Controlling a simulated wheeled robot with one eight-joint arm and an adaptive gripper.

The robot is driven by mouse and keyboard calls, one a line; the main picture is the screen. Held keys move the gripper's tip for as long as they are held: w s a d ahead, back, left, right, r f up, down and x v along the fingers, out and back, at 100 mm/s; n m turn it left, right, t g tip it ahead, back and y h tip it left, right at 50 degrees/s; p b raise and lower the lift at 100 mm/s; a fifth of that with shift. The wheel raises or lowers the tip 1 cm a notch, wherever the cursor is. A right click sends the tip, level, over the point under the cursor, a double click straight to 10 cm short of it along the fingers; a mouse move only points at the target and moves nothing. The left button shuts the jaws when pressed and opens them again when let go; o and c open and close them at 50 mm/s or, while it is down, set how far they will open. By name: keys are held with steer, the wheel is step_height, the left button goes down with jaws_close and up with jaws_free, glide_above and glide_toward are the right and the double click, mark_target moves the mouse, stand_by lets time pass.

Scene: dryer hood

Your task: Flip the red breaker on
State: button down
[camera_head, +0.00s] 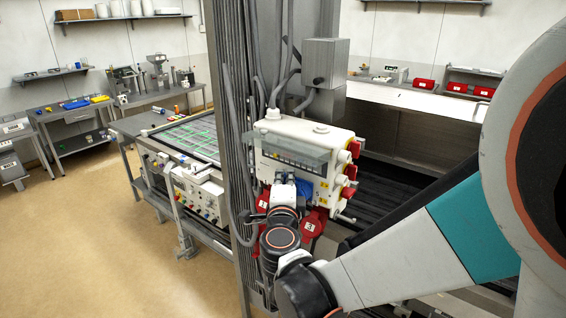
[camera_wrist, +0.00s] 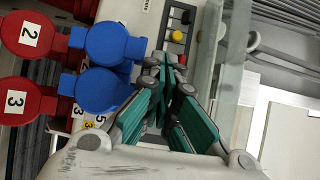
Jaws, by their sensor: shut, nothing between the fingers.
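The white electrical box (camera_head: 328,160) hangs on the grey column and has a row of small breakers (camera_head: 290,160) under a clear cover (camera_head: 280,145). Contact is unclear. In the head view my wrist mostly hides the fingers.
Blue socket caps (camera_wrist: 115,42) and red socket caps (camera_wrist: 30,38) numbered 2 and 3 crowd the left of the fingers. The clear cover edge (camera_wrist: 208,60) stands close on the right. More red sockets (camera_head: 350,170) jut from the box's right side.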

steer(key=s, duration=0.3)
steer(key=shift+s+a+f, duration=0.1)
steer(key=shift+s, duration=0.25)
steer(key=shift+w, duration=0.15)
